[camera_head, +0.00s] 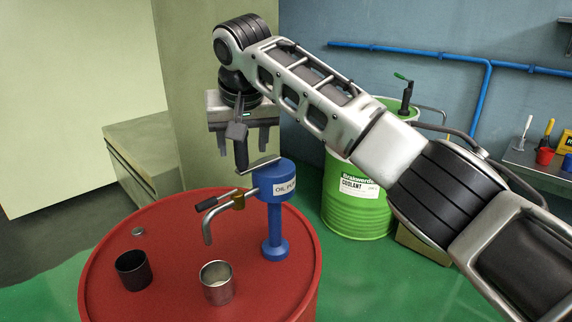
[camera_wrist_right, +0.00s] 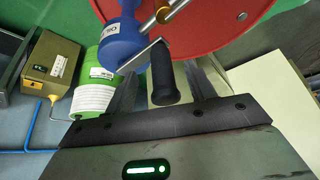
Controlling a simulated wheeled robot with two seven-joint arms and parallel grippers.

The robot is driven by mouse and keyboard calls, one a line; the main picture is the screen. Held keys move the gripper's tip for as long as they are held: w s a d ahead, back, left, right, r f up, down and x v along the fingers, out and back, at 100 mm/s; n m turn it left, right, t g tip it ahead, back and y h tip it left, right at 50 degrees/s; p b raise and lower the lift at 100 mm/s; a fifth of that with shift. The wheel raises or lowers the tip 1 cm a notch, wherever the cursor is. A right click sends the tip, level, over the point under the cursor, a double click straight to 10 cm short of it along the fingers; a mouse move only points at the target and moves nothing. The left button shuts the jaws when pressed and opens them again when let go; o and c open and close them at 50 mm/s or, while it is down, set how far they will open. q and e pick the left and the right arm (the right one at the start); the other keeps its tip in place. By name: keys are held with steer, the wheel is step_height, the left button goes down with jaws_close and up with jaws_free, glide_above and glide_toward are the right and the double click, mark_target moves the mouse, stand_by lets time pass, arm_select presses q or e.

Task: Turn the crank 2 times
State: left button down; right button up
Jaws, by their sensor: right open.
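A blue oil pump (camera_head: 275,215) stands upright on the red drum (camera_head: 180,215) in the head view; it also shows in the wrist view (camera_wrist_right: 122,45). Its metal crank arm (camera_head: 262,164) reaches left from the pump's top and carries a black crank grip (camera_head: 238,148) that points up. The grip also shows in the wrist view (camera_wrist_right: 163,75), between the two finger lines. My right gripper (camera_head: 244,147) is open and points down, with one finger on each side of the grip. I see a gap between grip and fingers. My left gripper is not in view.
A silver cup (camera_head: 217,284) stands below the pump's spout (camera_head: 207,228), with a black cup (camera_head: 132,270) to its left. A black-gripped lever (camera_head: 216,200) juts left. A green coolant drum (camera_head: 357,205) stands behind, partly covered by my right arm. A tool bench (camera_head: 540,163) is at right.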

steer(key=shift+r, duration=4.05)
